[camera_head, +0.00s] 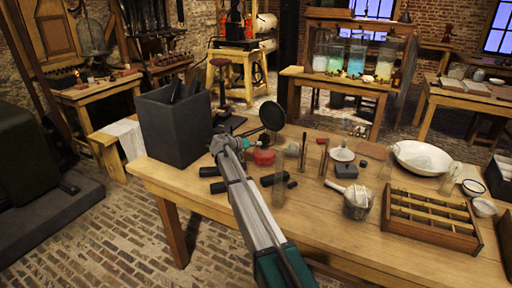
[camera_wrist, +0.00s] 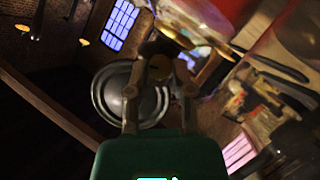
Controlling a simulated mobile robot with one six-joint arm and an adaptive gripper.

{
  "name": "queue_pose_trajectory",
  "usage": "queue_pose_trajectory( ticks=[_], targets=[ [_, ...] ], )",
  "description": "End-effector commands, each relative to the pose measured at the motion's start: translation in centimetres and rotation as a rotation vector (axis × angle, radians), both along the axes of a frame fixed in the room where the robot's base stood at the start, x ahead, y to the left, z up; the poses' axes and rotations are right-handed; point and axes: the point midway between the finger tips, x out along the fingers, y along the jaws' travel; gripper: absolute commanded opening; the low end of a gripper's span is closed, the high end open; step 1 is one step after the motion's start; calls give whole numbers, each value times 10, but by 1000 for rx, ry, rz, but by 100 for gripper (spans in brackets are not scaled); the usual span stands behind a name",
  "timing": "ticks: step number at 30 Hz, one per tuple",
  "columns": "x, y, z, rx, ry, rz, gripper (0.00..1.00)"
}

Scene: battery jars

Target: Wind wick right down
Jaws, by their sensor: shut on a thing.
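A small lamp with a red body (camera_head: 264,157) stands on the wooden table (camera_head: 215,187), with a round dark disc (camera_head: 271,115) above it. My gripper (camera_head: 246,146) is at the lamp's left side, partly hidden by my arm. In the wrist view, my gripper's two fingers (camera_wrist: 160,78) are closed on a small brass knob (camera_wrist: 160,67), one on each side. A round grey disc (camera_wrist: 118,97) shows behind the left finger. The wick itself cannot be made out in either view.
A dark box (camera_head: 172,132) stands left of my arm. Dark cylinders (camera_head: 273,179) lie near the lamp. The front left tabletop is mostly bare.

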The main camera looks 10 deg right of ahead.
Motion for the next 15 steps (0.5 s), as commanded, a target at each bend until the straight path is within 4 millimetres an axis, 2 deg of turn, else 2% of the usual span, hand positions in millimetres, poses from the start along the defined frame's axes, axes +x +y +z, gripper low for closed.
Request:
queue_pose_trajectory(
  ticks=[13, 14, 15],
  targets=[
    [0, 0, 0, -36, 41, 0, 0],
    [0, 1, 0, -36, 41, 0, 36],
    [0, 1, 0, -35, 41, 0, 43]
  ],
)
